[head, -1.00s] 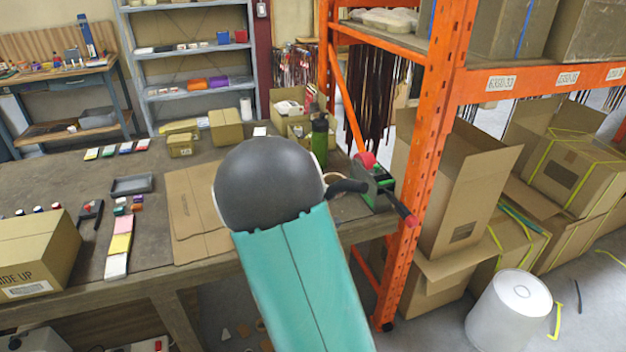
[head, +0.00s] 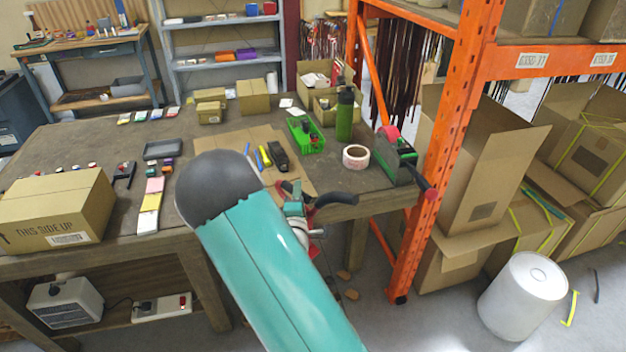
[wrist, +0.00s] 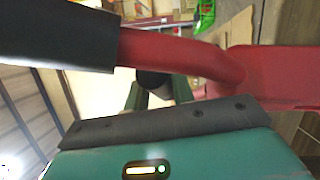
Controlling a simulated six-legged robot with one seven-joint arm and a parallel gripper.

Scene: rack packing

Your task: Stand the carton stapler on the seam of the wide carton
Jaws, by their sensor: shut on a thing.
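My gripper (head: 297,212) is partly hidden behind my teal arm in the head view, at the front edge of the workbench. It is shut on the carton stapler, a red tool with a curved black handle (head: 336,197) that sticks out to the right. In the wrist view the stapler's red body (wrist: 275,75) and black grip cross close in front of the lens and hide most of the jaws. A closed brown carton (head: 55,208) printed THIS SIDE UP, seemingly the wide carton, sits at the bench's left front. Its top is clear; the stapler is well to its right.
The workbench (head: 75,150) holds flat cardboard, pens, a green bin (head: 305,134), a green bottle (head: 345,115), a tape roll (head: 355,157) and a red-knobbed tool (head: 397,160). An orange rack post (head: 440,150) stands right. Labels and a grey tray (head: 164,149) lie near the carton.

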